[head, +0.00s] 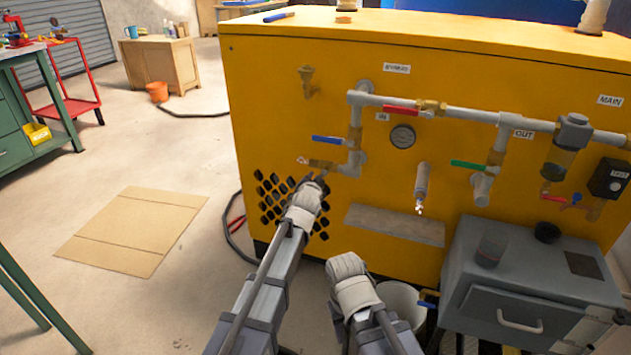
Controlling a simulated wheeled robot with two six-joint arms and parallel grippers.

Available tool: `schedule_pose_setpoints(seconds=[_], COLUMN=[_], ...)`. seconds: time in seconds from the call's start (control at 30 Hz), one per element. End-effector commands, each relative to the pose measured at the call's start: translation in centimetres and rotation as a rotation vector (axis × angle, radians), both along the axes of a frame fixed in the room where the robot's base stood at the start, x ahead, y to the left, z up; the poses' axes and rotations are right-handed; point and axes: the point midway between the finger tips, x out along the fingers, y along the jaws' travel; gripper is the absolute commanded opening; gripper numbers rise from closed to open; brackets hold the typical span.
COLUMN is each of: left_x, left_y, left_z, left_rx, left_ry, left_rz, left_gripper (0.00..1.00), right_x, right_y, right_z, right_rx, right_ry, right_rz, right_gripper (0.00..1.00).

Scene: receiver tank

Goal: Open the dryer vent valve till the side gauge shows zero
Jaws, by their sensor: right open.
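A round gauge (402,136) is on the yellow cabinet's front; its needle is too small to read. Several valves sit on the grey pipework: a blue-handled one (328,140), a red-handled one (400,109) and a green-handled one (468,165). A small brass valve (322,163) points left below the blue handle. No readable label marks the dryer vent valve. My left gripper (321,179) is just below the small brass valve; I cannot tell whether they touch, and its jaws are unclear. My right gripper (347,266) is open, low in front of the cabinet, apart from the valves.
The yellow cabinet (270,110) fills the middle and right. A grey box with a handle (525,290) stands at lower right, beside a white bucket (402,302). A flat cardboard sheet (132,232) lies on the floor at left. A green bench (25,125) is at far left.

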Motion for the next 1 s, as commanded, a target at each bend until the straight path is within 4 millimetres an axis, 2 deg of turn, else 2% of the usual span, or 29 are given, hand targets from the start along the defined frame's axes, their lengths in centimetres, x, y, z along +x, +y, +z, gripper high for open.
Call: schedule_pose_setpoints(seconds=[0.1,0.47,0.67,0.9,1.0], left_x=[0.0,-0.5,-2.8,-6.5,-7.3], left_y=[0.0,0.0,0.3,0.5,0.6], left_z=[0.0,0.2,1.0,2.3,2.5], left_rx=[0.000,-0.001,0.000,-0.001,0.000], left_ry=[0.000,-0.001,0.000,0.000,0.000], left_rz=[0.000,0.000,0.000,0.000,0.000], left_gripper=[0.51,0.51,0.51,0.51,0.51], right_x=[0.0,0.0,0.0,0.0,0.0], right_y=[0.0,0.0,0.0,0.0,0.0], right_z=[0.0,0.2,1.0,2.3,2.5], right_rx=[0.000,0.000,0.000,0.000,0.000], right_ry=[0.000,0.000,0.000,0.001,0.001], right_rz=[0.000,0.000,0.002,0.005,0.006], right_gripper=[0.50,0.50,0.50,0.50,0.50])
